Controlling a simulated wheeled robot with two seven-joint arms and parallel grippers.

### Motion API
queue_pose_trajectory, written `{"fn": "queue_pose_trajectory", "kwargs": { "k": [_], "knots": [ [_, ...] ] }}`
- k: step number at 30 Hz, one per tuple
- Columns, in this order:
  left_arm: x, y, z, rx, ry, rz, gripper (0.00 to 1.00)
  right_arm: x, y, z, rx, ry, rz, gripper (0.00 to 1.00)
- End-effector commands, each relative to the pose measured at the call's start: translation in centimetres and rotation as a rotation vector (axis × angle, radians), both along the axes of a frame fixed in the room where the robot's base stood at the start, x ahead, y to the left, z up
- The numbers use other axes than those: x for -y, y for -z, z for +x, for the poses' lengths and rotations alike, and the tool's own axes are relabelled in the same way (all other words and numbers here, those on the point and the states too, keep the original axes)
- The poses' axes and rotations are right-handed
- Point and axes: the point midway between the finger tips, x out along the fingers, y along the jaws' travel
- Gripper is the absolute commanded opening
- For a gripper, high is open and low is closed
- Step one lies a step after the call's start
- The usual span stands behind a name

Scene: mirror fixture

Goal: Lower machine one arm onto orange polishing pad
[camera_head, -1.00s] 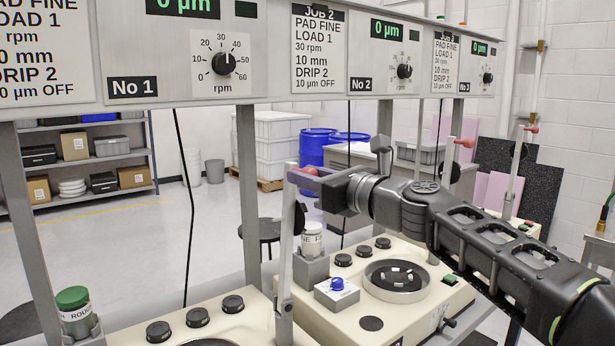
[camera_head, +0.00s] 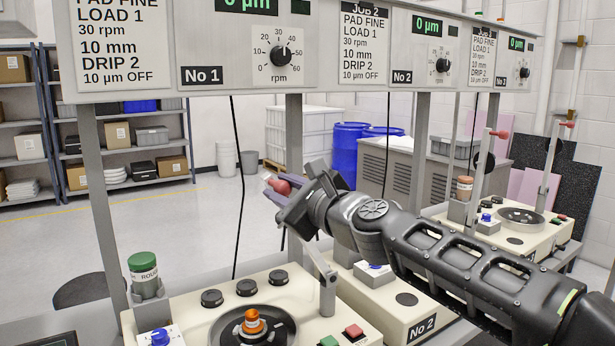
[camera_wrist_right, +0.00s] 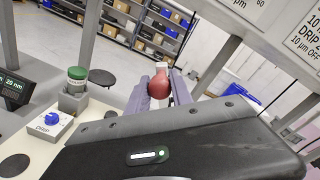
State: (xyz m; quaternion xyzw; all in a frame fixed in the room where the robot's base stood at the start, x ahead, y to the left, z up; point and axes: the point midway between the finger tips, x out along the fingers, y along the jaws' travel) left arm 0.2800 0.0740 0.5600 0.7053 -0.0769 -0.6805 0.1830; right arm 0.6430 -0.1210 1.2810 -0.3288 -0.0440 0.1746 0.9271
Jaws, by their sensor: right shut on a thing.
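Machine one's pale arm rises from a hinge post (camera_head: 328,292) and leans left above the machine. Its red knob (camera_head: 278,186) is at the upper end. My right gripper (camera_head: 275,194) is shut on this knob. In the right wrist view, the red knob (camera_wrist_right: 158,86) sits between the two purple-grey fingers. The orange polishing pad piece (camera_head: 252,322) stands on machine one's dark round plate (camera_head: 222,328), well below the knob and apart from it. My gripper hides part of the arm. My left gripper is not in view.
A green-capped bottle (camera_head: 145,274) stands left of the plate. Black knobs (camera_head: 246,287) line the back of machine one's top. Green and red buttons (camera_head: 353,331) sit at right. Frame posts (camera_head: 100,205) stand behind. Machine two (camera_head: 410,310) lies partly behind my arm.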

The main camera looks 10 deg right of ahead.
Motion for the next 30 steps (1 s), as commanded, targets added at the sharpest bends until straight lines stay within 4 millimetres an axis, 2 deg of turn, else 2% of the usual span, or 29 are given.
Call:
{"fn": "queue_pose_trajectory", "kwargs": {
  "k": [1,8,14,18,24,30],
  "knots": [
    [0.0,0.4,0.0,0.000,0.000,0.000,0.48,-1.1,0.8,-0.4,0.010,-0.006,-0.033,0.00],
    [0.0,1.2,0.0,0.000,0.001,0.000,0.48,-4.8,3.9,-1.6,0.063,-0.006,-0.198,0.00],
    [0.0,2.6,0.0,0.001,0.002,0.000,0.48,-8.4,8.1,-2.7,0.118,-0.007,-0.370,0.00],
    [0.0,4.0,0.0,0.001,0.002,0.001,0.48,-10.5,11.6,-3.4,0.159,-0.007,-0.497,0.00],
    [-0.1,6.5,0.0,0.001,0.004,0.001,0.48,-12.7,16.8,-4.1,0.218,-0.006,-0.677,0.00],
    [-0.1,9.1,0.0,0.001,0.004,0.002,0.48,-13.8,21.4,-4.5,0.270,-0.004,-0.832,0.00]
  ]
}}
